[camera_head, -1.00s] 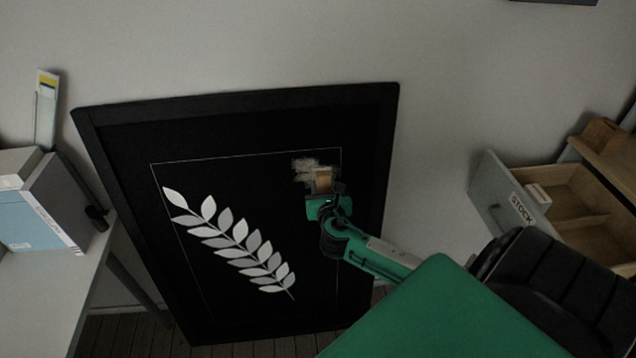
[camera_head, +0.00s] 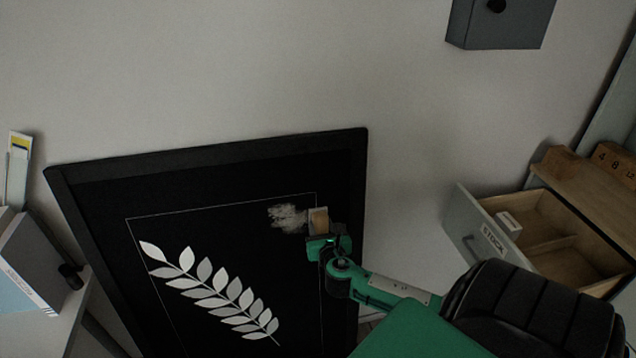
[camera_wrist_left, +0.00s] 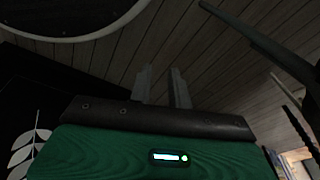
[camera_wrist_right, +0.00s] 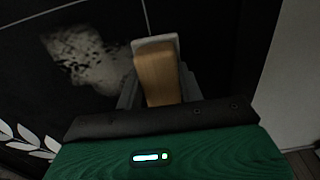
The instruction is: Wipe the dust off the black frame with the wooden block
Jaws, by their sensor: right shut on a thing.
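The black frame (camera_head: 240,150) leans against the wall, with a pale leaf branch on its dark panel. A greyish dust patch (camera_head: 287,217) lies on the upper right of the panel; it also shows in the right wrist view (camera_wrist_right: 80,58). My right gripper (camera_head: 320,232) is shut on the wooden block (camera_wrist_right: 157,74), which has a pale pad at its far end. The block is just right of the dust, at or close to the panel; contact is hard to tell. My left gripper (camera_wrist_left: 162,88) shows only in its wrist view, fingers apart, with nothing between them.
A grey box (camera_head: 500,25) hangs on the wall at upper right. A desk with binders (camera_head: 35,265) is at the left.

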